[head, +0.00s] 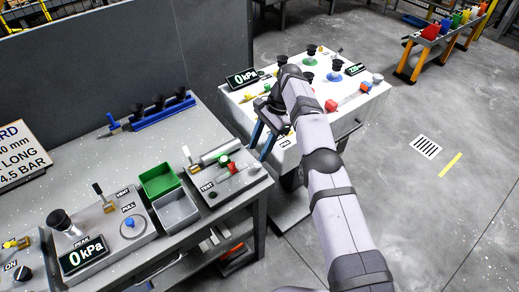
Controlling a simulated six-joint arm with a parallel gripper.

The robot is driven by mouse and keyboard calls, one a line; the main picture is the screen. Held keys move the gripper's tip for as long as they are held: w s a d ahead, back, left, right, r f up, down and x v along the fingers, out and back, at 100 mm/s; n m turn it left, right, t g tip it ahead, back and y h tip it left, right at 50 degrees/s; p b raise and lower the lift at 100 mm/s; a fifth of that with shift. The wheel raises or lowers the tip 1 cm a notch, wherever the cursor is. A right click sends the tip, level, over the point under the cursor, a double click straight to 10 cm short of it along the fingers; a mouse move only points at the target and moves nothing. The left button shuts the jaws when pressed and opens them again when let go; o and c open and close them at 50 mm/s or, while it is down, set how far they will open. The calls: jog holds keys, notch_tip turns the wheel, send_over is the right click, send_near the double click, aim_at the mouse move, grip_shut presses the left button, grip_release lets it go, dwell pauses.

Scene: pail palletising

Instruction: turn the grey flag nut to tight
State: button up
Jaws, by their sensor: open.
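My gripper (263,142) points down at the near left side of the white bench, with two blue fingers spread apart and nothing seen between them. A small grey knob-like part (377,78) stands at the right end of the white bench, beside a blue piece. I cannot tell which of these is the grey flag nut, or how tight either is. My arm hides part of the white bench.
The white bench (236,107) carries black suction cups and a kPa display (242,79). The grey bench (85,165) holds a green bin (159,180), a grey bin (176,212) and another display (83,254) reading 0 kPa. Open floor lies right.

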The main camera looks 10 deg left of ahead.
jog(key=shift+r+p, duration=1.15)
jog(key=shift+r, duration=0.4)
jog(key=shift+f, duration=0.1)
